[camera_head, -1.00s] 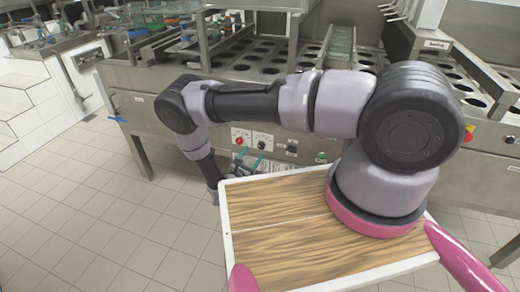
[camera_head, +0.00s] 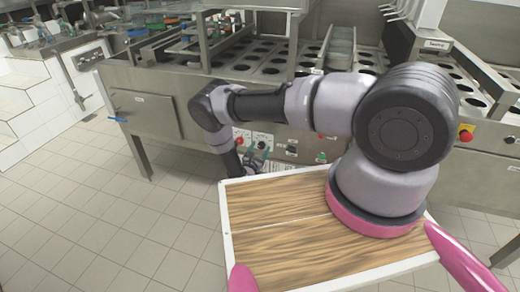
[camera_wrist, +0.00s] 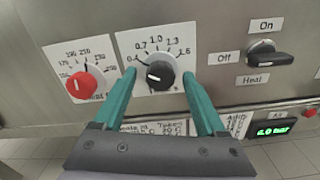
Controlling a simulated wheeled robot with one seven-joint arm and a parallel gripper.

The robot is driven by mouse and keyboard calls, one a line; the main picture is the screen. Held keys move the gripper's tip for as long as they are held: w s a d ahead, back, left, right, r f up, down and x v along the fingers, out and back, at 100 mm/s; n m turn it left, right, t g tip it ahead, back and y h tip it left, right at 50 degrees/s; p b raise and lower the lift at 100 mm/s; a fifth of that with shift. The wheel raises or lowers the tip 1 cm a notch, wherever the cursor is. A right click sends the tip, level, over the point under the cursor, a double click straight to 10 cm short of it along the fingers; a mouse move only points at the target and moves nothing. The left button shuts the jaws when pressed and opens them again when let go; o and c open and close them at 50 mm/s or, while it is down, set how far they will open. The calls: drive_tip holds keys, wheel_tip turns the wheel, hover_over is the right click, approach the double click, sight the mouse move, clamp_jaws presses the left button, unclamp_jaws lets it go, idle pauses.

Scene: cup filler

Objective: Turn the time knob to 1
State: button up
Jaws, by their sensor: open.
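The time knob (camera_wrist: 160,73) is black and round with a white mark, on a white dial plate printed 0.7, 1.0, 1.3 and 1.6. Its white mark seems to point left and slightly down, below the printed 1.0. My gripper (camera_wrist: 159,76) is open, with one teal finger to the left of the knob and one to the right. I cannot tell how far the fingertips reach along the knob's depth. In the head view my gripper (camera_head: 256,158) is in front of the machine's control panel and partly covers the knob.
A red heat knob (camera_wrist: 82,85) on its own dial is left of the time knob. A black on/off heat switch (camera_wrist: 268,56) is on the right. A green-lit display (camera_wrist: 272,129) sits lower right. Clear tiled floor (camera_head: 110,215) lies at the left.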

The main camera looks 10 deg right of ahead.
drive_tip(key=shift+w+d, duration=0.1)
clamp_jaws()
drive_tip(key=shift+m, duration=0.4)
drive_tip(key=m, duration=0.4)
drive_tip(key=shift+m, duration=0.4)
drive_tip(key=m, duration=0.5)
drive_tip(key=shift+m, duration=0.7)
unclamp_jaws()
